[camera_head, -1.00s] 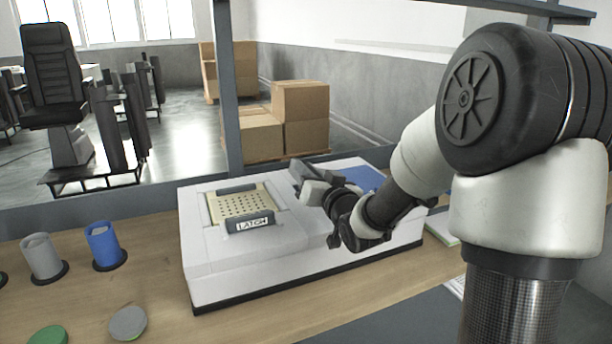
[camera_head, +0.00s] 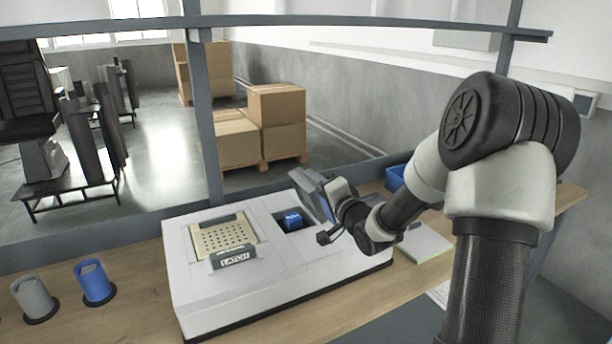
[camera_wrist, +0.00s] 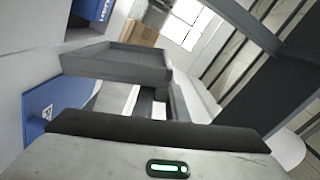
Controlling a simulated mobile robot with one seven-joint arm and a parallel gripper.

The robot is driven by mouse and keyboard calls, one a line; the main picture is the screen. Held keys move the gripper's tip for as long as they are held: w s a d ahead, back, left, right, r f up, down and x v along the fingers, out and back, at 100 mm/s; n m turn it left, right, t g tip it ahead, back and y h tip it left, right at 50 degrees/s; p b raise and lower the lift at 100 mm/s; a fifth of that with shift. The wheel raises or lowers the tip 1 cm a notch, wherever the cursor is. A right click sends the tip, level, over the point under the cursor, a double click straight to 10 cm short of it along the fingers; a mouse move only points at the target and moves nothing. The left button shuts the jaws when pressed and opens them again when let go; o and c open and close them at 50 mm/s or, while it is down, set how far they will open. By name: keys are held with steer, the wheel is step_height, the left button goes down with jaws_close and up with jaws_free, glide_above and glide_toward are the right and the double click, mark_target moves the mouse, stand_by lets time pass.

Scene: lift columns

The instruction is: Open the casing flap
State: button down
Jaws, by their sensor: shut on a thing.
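The casing (camera_head: 205,290) is a white box on the bench. Its flap (camera_head: 312,196), a blue-grey panel, stands tilted up at the right side of an opening. A blue block (camera_head: 293,221) with white marking sits inside the opening. My gripper (camera_head: 334,190) is shut at the raised flap, on its right side. In the wrist view the blue flap face (camera_wrist: 42,112) with a white symbol is at the left, beside my gripper fingers (camera_wrist: 160,88). The exact grip contact is partly hidden. The blue block (camera_wrist: 92,10) shows at the top left there.
A perforated beige plate (camera_head: 222,238) with a "LATCH" label is on the casing's left part. A grey cup (camera_head: 34,298) and a blue cup (camera_head: 95,283) stand left. A notepad (camera_head: 425,243) and a blue bin (camera_head: 395,178) are right. A frame post (camera_head: 205,120) rises behind.

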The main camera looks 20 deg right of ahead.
steer(key=shift+w+d+r+m, duration=0.1)
steer(key=shift+d+r+m, duration=0.05)
steer(key=shift+d+m, duration=0.2)
steer(key=shift+w+d+p, duration=0.1)
steer(key=shift+d+p, duration=0.35)
steer(key=shift+d, duration=0.2)
steer(key=shift+d+f, duration=0.1)
steer(key=shift+f, duration=0.1)
steer(key=c, duration=1.8)
jaws_free()
steer(key=shift+o, duration=0.2)
steer(key=s+d, duration=0.3)
steer(key=s, duration=1.4)
steer(key=shift+p, duration=0.3)
steer(key=shift+d, duration=0.1)
